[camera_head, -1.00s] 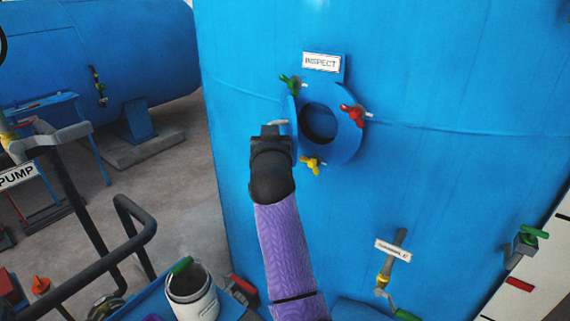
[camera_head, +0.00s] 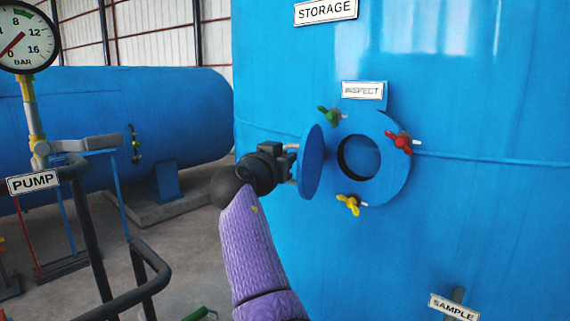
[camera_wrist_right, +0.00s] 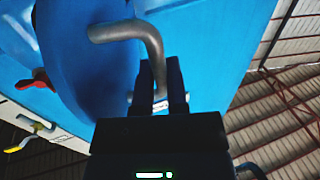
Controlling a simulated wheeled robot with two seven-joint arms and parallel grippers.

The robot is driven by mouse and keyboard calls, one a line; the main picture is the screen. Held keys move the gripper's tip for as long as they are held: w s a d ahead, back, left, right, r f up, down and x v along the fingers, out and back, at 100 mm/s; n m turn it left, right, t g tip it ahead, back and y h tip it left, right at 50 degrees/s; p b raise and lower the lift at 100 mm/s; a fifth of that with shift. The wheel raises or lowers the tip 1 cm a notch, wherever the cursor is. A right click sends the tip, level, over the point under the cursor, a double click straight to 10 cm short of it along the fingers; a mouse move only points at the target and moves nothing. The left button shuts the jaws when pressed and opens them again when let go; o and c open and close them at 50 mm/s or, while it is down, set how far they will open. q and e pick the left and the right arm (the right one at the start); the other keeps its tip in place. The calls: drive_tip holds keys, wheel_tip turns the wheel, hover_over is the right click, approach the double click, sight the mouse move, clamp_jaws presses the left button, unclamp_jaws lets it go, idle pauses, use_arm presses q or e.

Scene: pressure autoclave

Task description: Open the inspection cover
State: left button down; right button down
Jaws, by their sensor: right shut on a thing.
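The inspection cover (camera_head: 312,162) is a round blue disc, swung out to the left of its flange (camera_head: 398,185) on the blue tank. The dark round opening (camera_head: 358,157) shows beside it under the INSPECT label (camera_head: 362,90). My right gripper (camera_head: 292,163) is at the cover's outer face, shut on its handle. In the right wrist view the bent grey metal handle (camera_wrist_right: 150,42) runs between the fingers (camera_wrist_right: 161,85), with the blue cover (camera_wrist_right: 80,50) behind it. Green (camera_head: 328,116), red (camera_head: 400,142) and yellow (camera_head: 350,204) wing nuts sit around the flange. My left gripper is out of view.
A black railing (camera_head: 145,265) and the PUMP sign (camera_head: 34,183) stand at the left, with a pressure gauge (camera_head: 22,42) above. A SAMPLE label (camera_head: 453,307) is low on the tank. A second blue tank (camera_head: 90,115) lies behind.

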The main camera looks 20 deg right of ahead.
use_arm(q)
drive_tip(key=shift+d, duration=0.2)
use_arm(e)
drive_tip(key=c, duration=1.1)
unclamp_jaws()
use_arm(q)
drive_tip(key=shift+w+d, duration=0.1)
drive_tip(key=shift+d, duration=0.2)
use_arm(e)
drive_tip(key=shift+o, duration=0.7)
drive_tip(key=shift+d, duration=0.1)
